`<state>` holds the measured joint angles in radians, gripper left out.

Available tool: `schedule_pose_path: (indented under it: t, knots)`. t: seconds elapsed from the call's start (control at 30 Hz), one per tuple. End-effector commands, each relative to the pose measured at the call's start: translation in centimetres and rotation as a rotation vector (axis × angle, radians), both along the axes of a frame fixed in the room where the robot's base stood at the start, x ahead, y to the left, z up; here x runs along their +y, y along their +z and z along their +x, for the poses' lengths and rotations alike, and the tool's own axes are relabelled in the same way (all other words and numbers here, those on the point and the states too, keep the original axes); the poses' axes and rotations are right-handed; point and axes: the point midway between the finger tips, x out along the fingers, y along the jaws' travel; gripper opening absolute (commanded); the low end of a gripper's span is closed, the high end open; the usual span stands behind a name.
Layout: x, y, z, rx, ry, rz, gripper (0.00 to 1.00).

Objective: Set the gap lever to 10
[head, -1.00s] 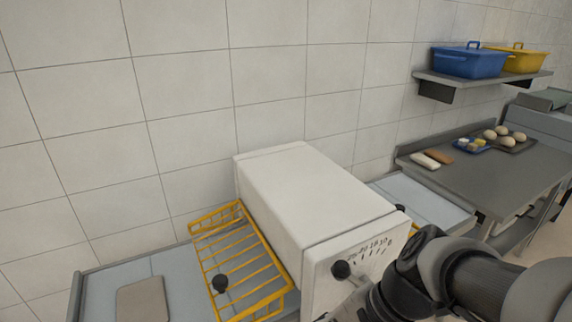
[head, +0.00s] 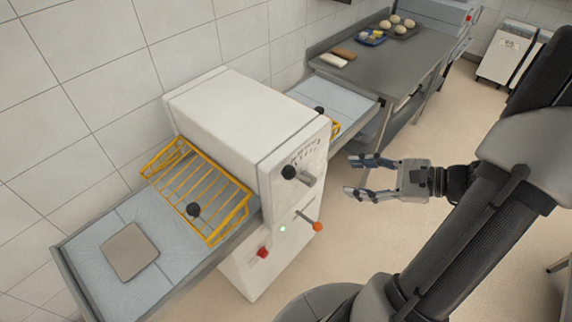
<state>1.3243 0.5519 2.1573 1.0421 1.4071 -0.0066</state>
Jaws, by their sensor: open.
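The dough sheeter (head: 235,125), a white machine, stands against the tiled wall. On its front face is the gap lever with a black knob (head: 289,172), below an arc of scale marks (head: 305,152). The knob sits toward the left of the arc; the numbers are too small to read surely now. My gripper (head: 352,176) is open and empty, to the right of the machine's front, its fingers pointing left toward the lever. It is apart from the lever.
A yellow wire guard (head: 205,190) and a belt with a flat dough piece (head: 130,250) lie left. Open floor is right.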

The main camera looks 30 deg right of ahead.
Motion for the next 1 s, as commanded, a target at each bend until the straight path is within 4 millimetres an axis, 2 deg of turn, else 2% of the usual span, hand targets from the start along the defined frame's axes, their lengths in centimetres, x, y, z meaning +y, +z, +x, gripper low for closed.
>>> schedule_pose_path:
  t: [0.17, 0.7, 1.0]
  knots:
    - [1.1, -0.8, 1.4, -0.002, 0.0, 0.004, 0.52]
    - [7.8, -5.0, 9.8, 0.001, 0.003, 0.002, 0.52]
    - [9.8, -6.1, 12.4, 0.001, 0.001, 0.001, 0.52]
